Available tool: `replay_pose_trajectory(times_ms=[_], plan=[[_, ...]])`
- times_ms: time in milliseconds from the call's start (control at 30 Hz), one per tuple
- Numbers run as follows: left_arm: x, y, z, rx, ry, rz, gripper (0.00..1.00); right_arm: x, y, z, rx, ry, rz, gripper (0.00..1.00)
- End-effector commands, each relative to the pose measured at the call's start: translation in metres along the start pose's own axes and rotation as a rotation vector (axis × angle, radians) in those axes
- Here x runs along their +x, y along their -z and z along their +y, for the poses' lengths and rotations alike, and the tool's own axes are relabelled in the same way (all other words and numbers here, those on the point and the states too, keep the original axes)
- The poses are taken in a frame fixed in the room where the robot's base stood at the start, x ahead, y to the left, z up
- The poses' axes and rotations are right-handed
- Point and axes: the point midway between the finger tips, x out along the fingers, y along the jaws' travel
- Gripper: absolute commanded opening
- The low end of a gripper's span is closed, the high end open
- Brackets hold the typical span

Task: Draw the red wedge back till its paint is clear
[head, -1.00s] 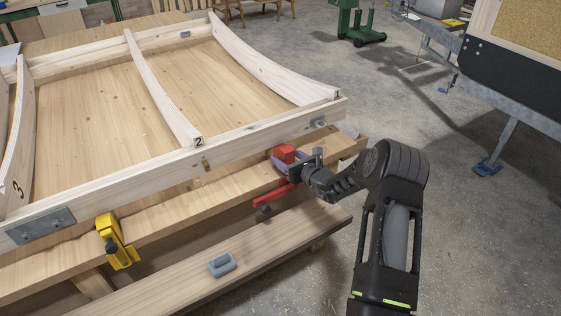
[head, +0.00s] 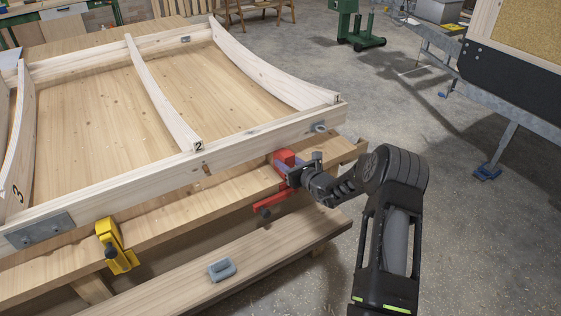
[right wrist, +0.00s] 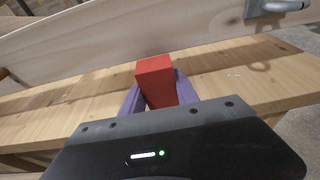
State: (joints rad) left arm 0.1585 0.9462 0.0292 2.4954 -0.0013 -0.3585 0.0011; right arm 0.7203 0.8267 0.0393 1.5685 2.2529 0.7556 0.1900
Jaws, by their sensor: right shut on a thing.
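The red wedge (head: 282,156) is a small red block on the wooden bench, close by the front rail of the curved-rib frame near its right corner. In the right wrist view the wedge (right wrist: 155,78) stands between two purple fingers, its far end towards the pale rail; I cannot tell whether it touches the rail. My right gripper (head: 290,167) is shut on the wedge, reaching in from the right. The fingers (right wrist: 153,98) hide the wedge's lower sides. My left gripper is not in view.
A red clamp (head: 272,203) hangs at the bench edge just below my right gripper. A yellow clamp (head: 117,247) sits further left. A grey-blue block (head: 221,269) lies on the lower plank (head: 175,290). The floor right of the bench is open.

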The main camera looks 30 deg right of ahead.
Motion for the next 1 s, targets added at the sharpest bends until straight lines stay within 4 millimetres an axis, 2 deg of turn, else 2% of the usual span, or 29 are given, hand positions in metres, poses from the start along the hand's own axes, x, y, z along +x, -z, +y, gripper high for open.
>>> replay_pose_trajectory(times_ms=[433,1000], plan=[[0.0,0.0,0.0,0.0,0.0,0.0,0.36,-0.002,0.001,0.0,0.0,0.0,0.0,0.0],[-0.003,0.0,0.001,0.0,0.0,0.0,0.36,-0.018,0.004,0.0,0.0,0.0,0.0,0.0]])
